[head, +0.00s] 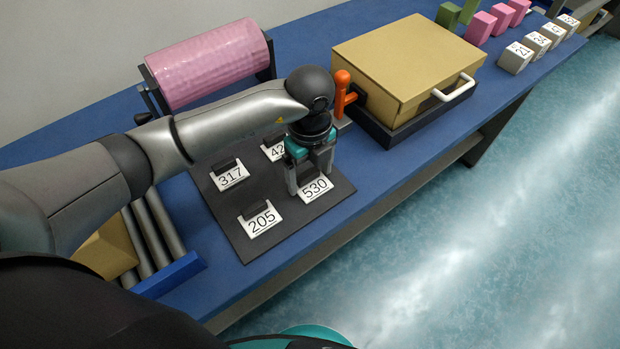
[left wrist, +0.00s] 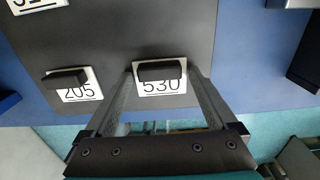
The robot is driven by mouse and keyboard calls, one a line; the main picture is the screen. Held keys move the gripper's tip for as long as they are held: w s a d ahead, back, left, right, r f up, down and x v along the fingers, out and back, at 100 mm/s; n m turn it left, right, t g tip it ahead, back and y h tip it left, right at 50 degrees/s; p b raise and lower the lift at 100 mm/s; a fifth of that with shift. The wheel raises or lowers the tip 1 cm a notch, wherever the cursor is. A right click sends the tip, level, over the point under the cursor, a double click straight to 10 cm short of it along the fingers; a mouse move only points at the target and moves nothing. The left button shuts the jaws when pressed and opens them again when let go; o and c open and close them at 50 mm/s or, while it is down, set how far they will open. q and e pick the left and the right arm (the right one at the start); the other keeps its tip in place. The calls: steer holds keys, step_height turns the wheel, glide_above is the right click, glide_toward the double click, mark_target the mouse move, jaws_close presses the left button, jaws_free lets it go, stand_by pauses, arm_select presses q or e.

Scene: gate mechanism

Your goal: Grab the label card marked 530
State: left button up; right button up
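The label card marked 530 (head: 315,188) is white with a black grip block and lies on the dark mat (head: 236,229), at its right corner. It also shows in the left wrist view (left wrist: 160,87). My left gripper (head: 312,186) points down over this card with its fingers open. In the left wrist view the two fingertips (left wrist: 160,72) stand on either side of the card and its black block, with narrow gaps. The fingers and wrist hide part of the card in the head view. My right gripper is not in view.
Cards 205 (head: 260,219), 317 (head: 229,176) and a partly hidden one (head: 274,150) share the mat. A tan box (head: 400,65) with an orange lever (head: 342,92) stands behind right. A pink roll (head: 210,65) is at the back. The blue table's front edge is near.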

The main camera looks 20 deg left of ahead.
arm_select(q)
steer(key=c, duration=1.2)
